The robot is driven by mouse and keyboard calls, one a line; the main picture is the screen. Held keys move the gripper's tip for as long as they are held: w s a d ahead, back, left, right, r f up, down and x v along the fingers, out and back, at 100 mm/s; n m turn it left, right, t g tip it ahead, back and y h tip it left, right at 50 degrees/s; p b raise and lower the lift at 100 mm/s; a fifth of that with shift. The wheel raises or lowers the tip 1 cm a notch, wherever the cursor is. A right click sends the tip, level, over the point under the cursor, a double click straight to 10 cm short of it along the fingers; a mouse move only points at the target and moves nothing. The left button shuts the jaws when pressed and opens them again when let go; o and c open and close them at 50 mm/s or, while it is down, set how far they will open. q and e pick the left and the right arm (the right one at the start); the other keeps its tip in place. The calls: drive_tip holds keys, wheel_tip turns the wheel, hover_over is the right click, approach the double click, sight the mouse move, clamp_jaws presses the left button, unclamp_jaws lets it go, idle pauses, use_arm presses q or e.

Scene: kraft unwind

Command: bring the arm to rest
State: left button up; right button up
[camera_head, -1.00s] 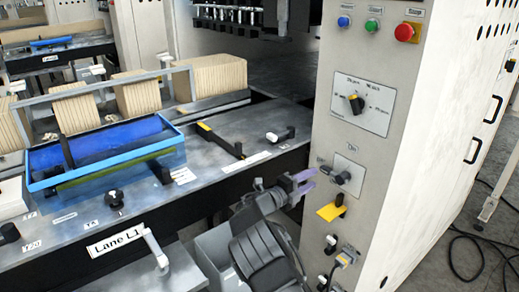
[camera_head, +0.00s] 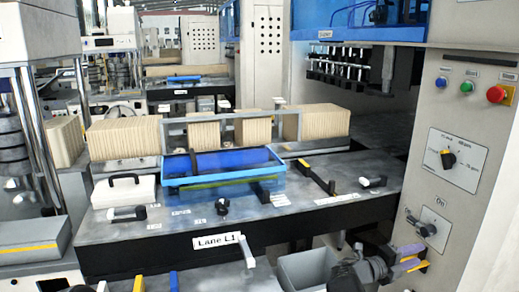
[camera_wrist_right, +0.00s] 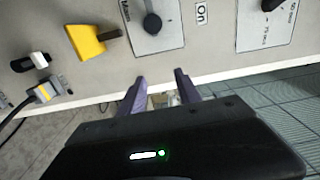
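My right gripper (camera_head: 408,256) is low in front of the control panel, just below the grey "On" switch (camera_head: 428,228). In the right wrist view its two purple fingers (camera_wrist_right: 160,88) stand apart with nothing held between them. The switch's dark knob (camera_wrist_right: 152,24) lies beyond the fingertips there, apart from them. A yellow handle (camera_wrist_right: 87,40) on the panel is to its left; in the head view the fingers partly overlap it. My left gripper is in neither view.
The control panel (camera_head: 455,195) also carries a selector dial (camera_head: 448,160) and a red button (camera_head: 497,95). To the left, a bench holds a blue tray (camera_head: 225,178) and rows of tan cardboard (camera_head: 190,137). A grey bin (camera_head: 305,268) is below the bench, left of the gripper.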

drive_tip(key=s+f+m+g+y, duration=0.25)
drive_tip(key=s+f, duration=0.25)
drive_tip(key=f, duration=0.5)
drive_tip(key=s+f+m+g+y, duration=0.1)
drive_tip(key=s+f+m+y, duration=0.35)
drive_tip(key=f, duration=0.65)
drive_tip(key=s+a+f+m+g+y, duration=0.2)
drive_tip(key=s+a+f+m+y, duration=0.4)
drive_tip(key=s+a+f, duration=0.55)
drive_tip(key=s+a+f+m+y, duration=0.3)
drive_tip(key=s+a+m, duration=0.3)
drive_tip(key=a, duration=0.1)
drive_tip(key=s+a+f+m+y, duration=0.2)
drive_tip(key=s+a+f+m, duration=0.1)
drive_tip(key=s+a+m, duration=0.45)
drive_tip(key=s+a+r+m+y, duration=0.1)
drive_tip(key=s+a+r+m, duration=0.2)
drive_tip(key=a+m, duration=0.3)
drive_tip(key=s+a+r+m+y, duration=0.2)
drive_tip(key=s+a+m, duration=0.3)
drive_tip(key=m, duration=0.4)
drive_tip(key=shift+a+r+t, duration=0.4)
drive_tip(key=shift+a+t, duration=0.05)
drive_tip(key=shift+a, duration=0.4)
